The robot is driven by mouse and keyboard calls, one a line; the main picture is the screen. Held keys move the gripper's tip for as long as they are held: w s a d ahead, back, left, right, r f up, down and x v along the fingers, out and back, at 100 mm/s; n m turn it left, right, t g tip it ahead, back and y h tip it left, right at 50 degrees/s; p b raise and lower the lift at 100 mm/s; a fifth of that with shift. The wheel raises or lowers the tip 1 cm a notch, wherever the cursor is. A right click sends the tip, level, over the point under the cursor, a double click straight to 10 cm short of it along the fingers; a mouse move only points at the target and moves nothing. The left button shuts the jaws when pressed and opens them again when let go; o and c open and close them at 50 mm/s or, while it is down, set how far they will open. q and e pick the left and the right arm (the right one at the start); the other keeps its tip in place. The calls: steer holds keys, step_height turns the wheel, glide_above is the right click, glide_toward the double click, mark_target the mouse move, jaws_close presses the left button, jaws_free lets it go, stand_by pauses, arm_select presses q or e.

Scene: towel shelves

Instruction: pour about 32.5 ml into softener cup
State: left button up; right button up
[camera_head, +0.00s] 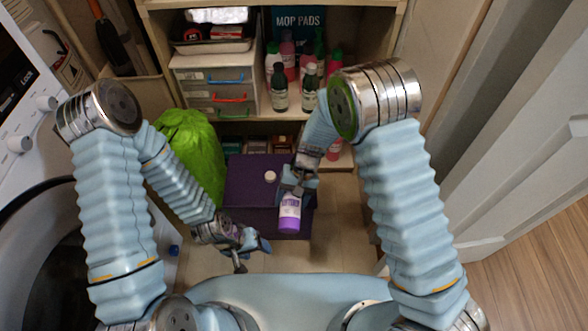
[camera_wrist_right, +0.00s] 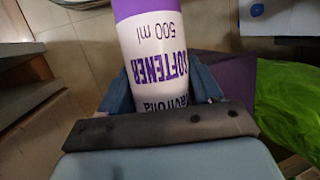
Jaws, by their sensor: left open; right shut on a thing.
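A white and purple softener bottle (camera_head: 289,212) is in my right gripper (camera_head: 297,185), in front of the purple box. The label reads upright in the head view, with the purple band at the lower end. The bottle's neck is hidden by the gripper. In the right wrist view, the bottle (camera_wrist_right: 150,45) lies between the fingers, its label upside down. A small white round thing (camera_head: 270,176), perhaps the softener cup, sits on top of the purple box. My left gripper (camera_head: 248,250) is open and empty, low and left of the bottle.
The purple box (camera_head: 243,180) stands before the shelf, with a bright green bag (camera_head: 192,150) at its left. Several bottles (camera_head: 280,85) stand on the shelf beside a drawer unit (camera_head: 215,88). A washing machine (camera_head: 35,190) is at the left. Floor at right is clear.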

steer(key=shift+r+g+p, duration=0.5)
steer(key=shift+r+g, duration=0.05)
steer(key=shift+g, duration=0.05)
stand_by(1.6)
step_height(320, 180, down, 4)
steer(key=t+b, duration=0.3)
steer(key=b, duration=0.2)
steer(key=shift+s+r+b, duration=0.1)
steer(key=shift+b, duration=0.2)
steer(key=shift+r+t, duration=0.25)
steer(key=shift+t, duration=0.05)
steer(key=shift+r, duration=0.25)
steer(key=shift+w+t, duration=0.2)
steer(key=shift+t, duration=0.1)
steer(key=shift+r, duration=0.2)
stand_by(0.6)
